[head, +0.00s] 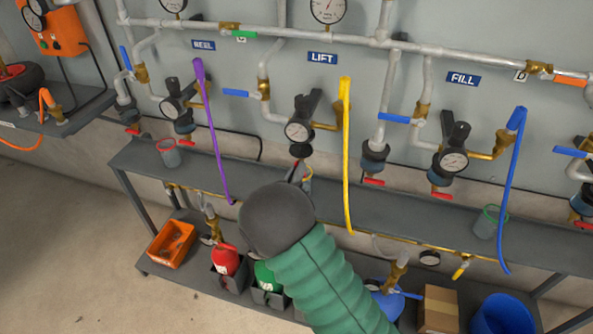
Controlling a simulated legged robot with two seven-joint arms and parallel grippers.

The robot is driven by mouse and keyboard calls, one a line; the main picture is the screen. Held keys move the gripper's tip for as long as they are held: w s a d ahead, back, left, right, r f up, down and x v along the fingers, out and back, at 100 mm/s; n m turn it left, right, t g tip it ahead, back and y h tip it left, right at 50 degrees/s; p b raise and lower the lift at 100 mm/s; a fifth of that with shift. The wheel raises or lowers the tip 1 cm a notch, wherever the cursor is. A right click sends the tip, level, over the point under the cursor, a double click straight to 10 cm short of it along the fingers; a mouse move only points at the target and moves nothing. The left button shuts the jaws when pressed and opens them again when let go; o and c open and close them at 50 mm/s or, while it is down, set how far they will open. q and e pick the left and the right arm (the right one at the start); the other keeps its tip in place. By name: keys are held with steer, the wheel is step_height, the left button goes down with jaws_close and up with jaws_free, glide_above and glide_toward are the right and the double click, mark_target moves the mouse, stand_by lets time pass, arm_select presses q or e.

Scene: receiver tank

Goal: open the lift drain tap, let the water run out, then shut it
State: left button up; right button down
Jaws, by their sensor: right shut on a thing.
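The lift regulator with its round gauge (298,130) hangs on the grey panel under the blue LIFT label (322,58). My right arm, in a green sleeve, reaches up from the bottom. Its dark, round wrist hides much of the space below the lift unit. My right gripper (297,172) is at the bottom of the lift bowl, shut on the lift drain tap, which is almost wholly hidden. A small cup (308,182) with an orange-yellow rim shows partly behind the gripper. I cannot see any water running. My left gripper is not in view.
REEL (204,45) and FILL (463,79) units stand either side, with red drain taps (441,196). Purple (212,135), yellow (346,160) and blue (512,190) hoses hang down in front of the grey shelf (400,212). Containers and an orange tray (172,244) sit below.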

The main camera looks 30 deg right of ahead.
steer(key=shift+s+a+f+n+p, duration=0.1)
steer(key=shift+n+p, duration=2.9)
steer(key=shift+p, duration=0.15)
steer(key=shift+s+f+n+p, duration=0.1)
steer(key=shift+n+p, duration=2.9)
steer(key=shift+p, duration=0.15)
steer(key=c, duration=1.5)
jaws_free()
steer(key=shift+w, duration=0.1)
steer(key=shift+c, duration=0.2)
steer(key=shift+r, duration=0.2)
steer(key=shift+r, duration=0.15)
